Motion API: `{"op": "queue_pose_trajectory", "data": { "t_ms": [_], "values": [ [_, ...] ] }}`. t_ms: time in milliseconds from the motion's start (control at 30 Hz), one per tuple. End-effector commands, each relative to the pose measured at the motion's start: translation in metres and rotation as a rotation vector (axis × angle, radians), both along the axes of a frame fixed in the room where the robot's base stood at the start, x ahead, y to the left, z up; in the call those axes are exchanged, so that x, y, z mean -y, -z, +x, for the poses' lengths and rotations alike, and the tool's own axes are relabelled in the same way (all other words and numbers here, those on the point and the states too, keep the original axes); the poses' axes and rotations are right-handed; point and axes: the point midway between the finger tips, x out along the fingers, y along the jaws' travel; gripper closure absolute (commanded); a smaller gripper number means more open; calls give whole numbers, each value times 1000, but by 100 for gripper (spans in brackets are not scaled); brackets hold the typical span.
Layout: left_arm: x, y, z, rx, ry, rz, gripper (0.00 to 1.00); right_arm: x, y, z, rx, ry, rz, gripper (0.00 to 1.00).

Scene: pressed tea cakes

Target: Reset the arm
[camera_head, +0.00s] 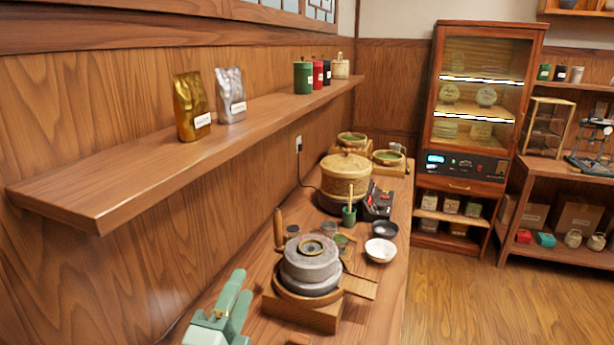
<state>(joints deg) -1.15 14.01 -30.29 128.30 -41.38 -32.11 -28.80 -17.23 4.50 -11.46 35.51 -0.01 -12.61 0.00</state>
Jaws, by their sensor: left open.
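My left gripper (243,284) shows at the bottom left as a pale mint-green shape with two bars pointing away from me. It is open, with nothing seen between the bars, and the bottom edge of the frame cuts it off. It is low at the near left side of the wooden counter (392,262), left of the stone mill (310,262) and apart from it. My right gripper is not in view.
A wall shelf (130,190) juts out above the counter's left side, holding gold (190,108) and silver (229,97) bags. Bowls (380,250) and a steamer (346,178) stand farther back. A glass cabinet (480,95) stands behind. Open floor (480,300) lies to the right.

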Motion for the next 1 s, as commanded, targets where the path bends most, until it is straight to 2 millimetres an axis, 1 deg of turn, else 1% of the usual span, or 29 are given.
{"op": "queue_pose_trajectory", "data": {
  "t_ms": [33, 67, 100, 167, 200, 267, 300, 367, 400, 467, 500, 567, 600, 667, 700, 767, 800, 867, 900, 967, 1000],
  "values": [
    [-31, 29, -6, -144, -101, -100, 56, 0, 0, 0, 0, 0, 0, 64],
    [-50, 46, -11, -228, -162, -155, 56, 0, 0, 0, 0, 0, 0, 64],
    [-71, 68, -20, -328, -239, -220, 56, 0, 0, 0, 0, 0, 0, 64],
    [-98, 96, -37, -456, -341, -298, 56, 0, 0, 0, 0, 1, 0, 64],
    [-112, 112, -50, -529, -400, -340, 56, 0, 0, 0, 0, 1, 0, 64],
    [-131, 134, -69, -627, -483, -392, 56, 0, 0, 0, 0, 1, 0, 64],
    [-141, 146, -83, -686, -533, -421, 56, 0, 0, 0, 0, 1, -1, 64],
    [-155, 162, -103, -766, -604, -458, 56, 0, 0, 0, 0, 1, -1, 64],
    [-163, 172, -117, -816, -650, -479, 56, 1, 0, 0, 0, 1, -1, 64],
    [-174, 184, -138, -885, -716, -506, 56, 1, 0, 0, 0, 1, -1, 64],
    [-181, 192, -152, -929, -760, -522, 56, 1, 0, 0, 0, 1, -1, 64],
    [-190, 201, -174, -993, -824, -540, 56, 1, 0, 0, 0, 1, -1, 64],
    [-192, 211, -183, -1030, -849, -550, 56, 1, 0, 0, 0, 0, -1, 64],
    [-185, 240, -176, -1061, -830, -557, 56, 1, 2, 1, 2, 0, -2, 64],
    [-182, 258, -175, -1083, -823, -564, 56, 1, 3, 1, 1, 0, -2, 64],
    [-176, 285, -174, -1118, -813, -575, 56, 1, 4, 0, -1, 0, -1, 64],
    [-173, 304, -175, -1142, -808, -583, 56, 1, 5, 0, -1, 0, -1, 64],
    [-167, 334, -178, -1180, -798, -599, 56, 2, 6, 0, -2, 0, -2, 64],
    [-163, 355, -181, -1208, -793, -612, 56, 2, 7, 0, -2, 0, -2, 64],
    [-157, 389, -188, -1252, -788, -633, 56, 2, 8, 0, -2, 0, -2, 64],
    [-153, 413, -195, -1283, -786, -650, 56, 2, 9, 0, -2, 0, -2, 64]
  ]
}}
